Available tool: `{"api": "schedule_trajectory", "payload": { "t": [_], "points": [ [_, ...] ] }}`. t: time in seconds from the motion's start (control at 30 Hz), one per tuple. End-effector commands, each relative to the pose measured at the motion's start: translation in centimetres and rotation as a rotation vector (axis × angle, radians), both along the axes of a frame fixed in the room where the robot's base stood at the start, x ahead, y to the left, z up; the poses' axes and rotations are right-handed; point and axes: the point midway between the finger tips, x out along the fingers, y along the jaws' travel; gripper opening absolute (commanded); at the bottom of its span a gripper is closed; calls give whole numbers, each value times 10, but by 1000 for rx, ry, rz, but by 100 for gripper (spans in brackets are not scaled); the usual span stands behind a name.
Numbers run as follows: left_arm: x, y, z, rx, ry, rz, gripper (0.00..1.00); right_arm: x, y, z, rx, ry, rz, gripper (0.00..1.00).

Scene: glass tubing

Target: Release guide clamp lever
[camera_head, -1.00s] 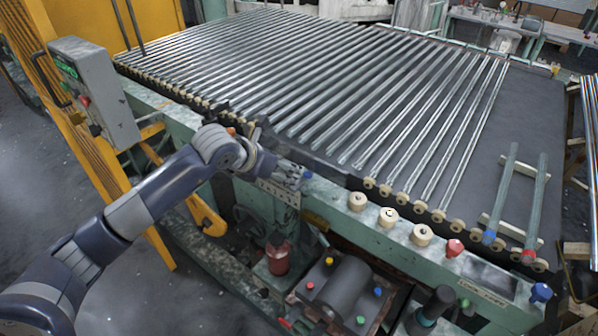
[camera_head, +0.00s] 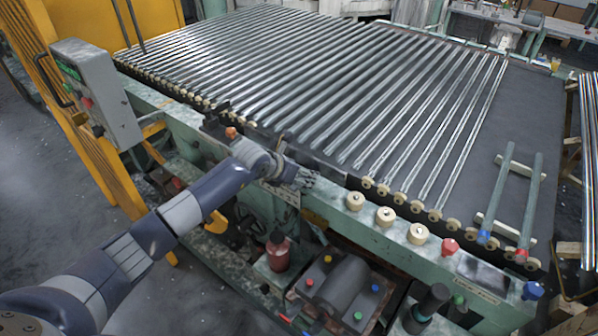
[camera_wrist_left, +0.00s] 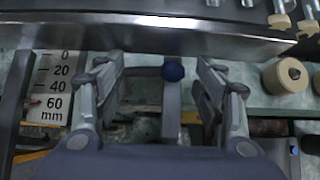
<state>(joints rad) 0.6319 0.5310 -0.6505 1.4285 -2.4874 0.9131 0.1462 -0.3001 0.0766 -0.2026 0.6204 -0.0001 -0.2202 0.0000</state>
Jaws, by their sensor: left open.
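The guide clamp lever, a grey bar with a dark blue ball knob (camera_wrist_left: 173,70), stands in the middle of the left wrist view. My left gripper (camera_wrist_left: 161,68) is open, with one finger on each side of the lever. Gaps show on both sides, so the fingers appear apart from it. In the head view my left gripper (camera_head: 303,178) is at the front rail of the green machine and hides the knob. A millimetre scale plate (camera_wrist_left: 55,88) is left of the fingers in the wrist view. My right gripper is not in view.
A metal edge (camera_wrist_left: 150,35) crosses beyond the fingertips. Cream rollers (camera_head: 385,216) and a red knob (camera_head: 450,247) line the rail to the right. Glass tubes (camera_head: 300,90) cover the bed. A grey control box (camera_head: 95,90) stands left; a motor (camera_head: 345,280) sits below.

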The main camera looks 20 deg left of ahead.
Motion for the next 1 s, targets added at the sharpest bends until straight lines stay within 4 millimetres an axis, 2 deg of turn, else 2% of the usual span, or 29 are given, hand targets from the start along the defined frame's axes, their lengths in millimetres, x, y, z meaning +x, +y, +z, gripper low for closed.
{"api": "schedule_trajectory", "payload": {
  "t": [0.17, 0.43, 0.5, 0.8, 1.0],
  "points": [
    [0, 0, 0, 0, 0, 0, 64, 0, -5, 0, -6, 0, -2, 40],
    [0, -1, 0, -2, 1, -1, 3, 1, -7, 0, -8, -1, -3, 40],
    [0, -1, 0, -2, 1, -1, 0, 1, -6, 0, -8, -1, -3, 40],
    [0, 1, 0, 0, -2, -1, 0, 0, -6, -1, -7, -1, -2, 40],
    [-1, 4, -1, 0, -4, -38, 0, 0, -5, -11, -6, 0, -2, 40]
  ]
}}
